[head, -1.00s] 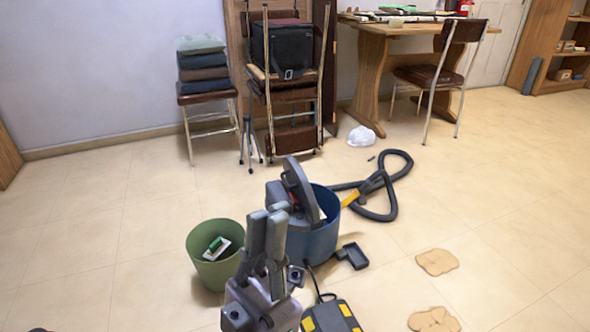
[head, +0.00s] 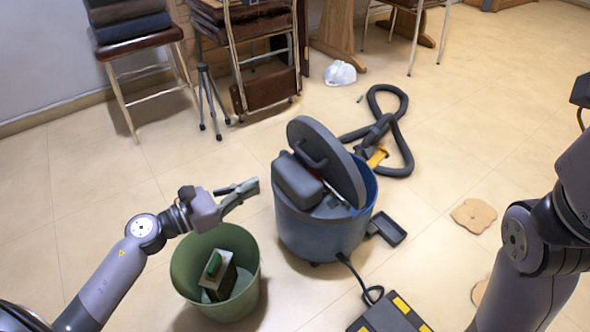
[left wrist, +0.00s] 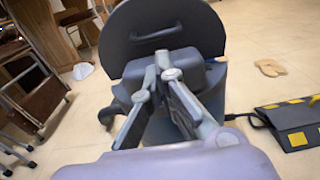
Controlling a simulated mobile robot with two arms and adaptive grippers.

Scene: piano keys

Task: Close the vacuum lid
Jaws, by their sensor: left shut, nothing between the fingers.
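The vacuum (head: 322,225) is a blue round tub on the floor with a dark grey top. Its round grey lid (head: 328,155) is tilted up, with a handle on its face. The lid also shows upright in the left wrist view (left wrist: 160,45), beyond my fingers. My left gripper (head: 250,190) is shut and empty, to the left of the vacuum and apart from it, pointing at it. In the left wrist view its fingers (left wrist: 160,70) come together in front of the vacuum's top. My right arm shows at the right, but its gripper is not clearly visible.
A green bucket (head: 188,265) holding a green-and-white tool stands left of the vacuum, below my left gripper. A black hose (head: 400,130) lies behind. A small dark tray (head: 386,228) and a black-and-yellow item (head: 390,318) lie nearby. Chairs and a tripod (head: 210,100) stand at the back.

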